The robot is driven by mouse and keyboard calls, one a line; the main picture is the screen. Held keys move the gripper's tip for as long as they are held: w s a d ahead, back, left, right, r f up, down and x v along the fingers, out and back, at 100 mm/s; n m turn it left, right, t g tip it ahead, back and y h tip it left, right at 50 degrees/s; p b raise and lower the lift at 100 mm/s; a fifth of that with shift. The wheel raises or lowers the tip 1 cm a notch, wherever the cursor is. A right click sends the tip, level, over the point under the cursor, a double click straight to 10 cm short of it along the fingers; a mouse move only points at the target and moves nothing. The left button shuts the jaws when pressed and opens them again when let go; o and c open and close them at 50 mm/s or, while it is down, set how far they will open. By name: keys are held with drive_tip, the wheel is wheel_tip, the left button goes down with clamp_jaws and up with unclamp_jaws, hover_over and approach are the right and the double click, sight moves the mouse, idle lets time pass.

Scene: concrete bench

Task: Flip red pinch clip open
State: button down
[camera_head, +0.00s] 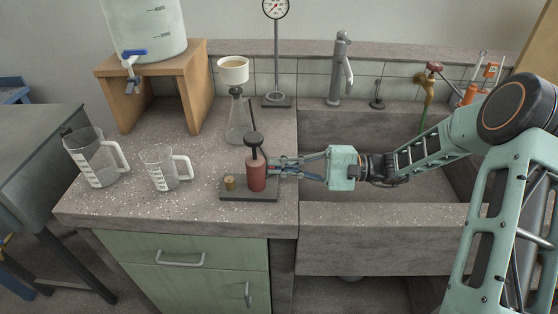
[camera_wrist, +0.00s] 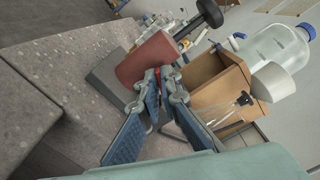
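My gripper (camera_head: 271,167) reaches left over the bench. Its fingertips are close to the right side of a brick-red cylinder (camera_head: 256,178). The cylinder stands on a dark flat base (camera_head: 240,194) and has a black knob on a rod above it. In the wrist view my fingers (camera_wrist: 160,75) converge beside the red cylinder (camera_wrist: 147,60). Whether the fingers grip this piece or touch the cylinder is unclear.
A small brass cylinder (camera_head: 230,183) stands on the same base. A glass flask (camera_head: 238,120) with a cream funnel (camera_head: 233,70) is behind. Two clear jugs (camera_head: 95,158) (camera_head: 160,168) stand to the left. The sink (camera_head: 350,130) and tap (camera_head: 340,72) are to the right.

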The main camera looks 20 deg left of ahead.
drive_tip(key=shift+m, duration=0.3)
drive_tip(key=c, duration=2.4)
unclamp_jaws()
drive_tip(key=shift+w, duration=0.1)
drive_tip(key=shift+d, duration=0.1)
drive_tip(key=v, duration=1.2)
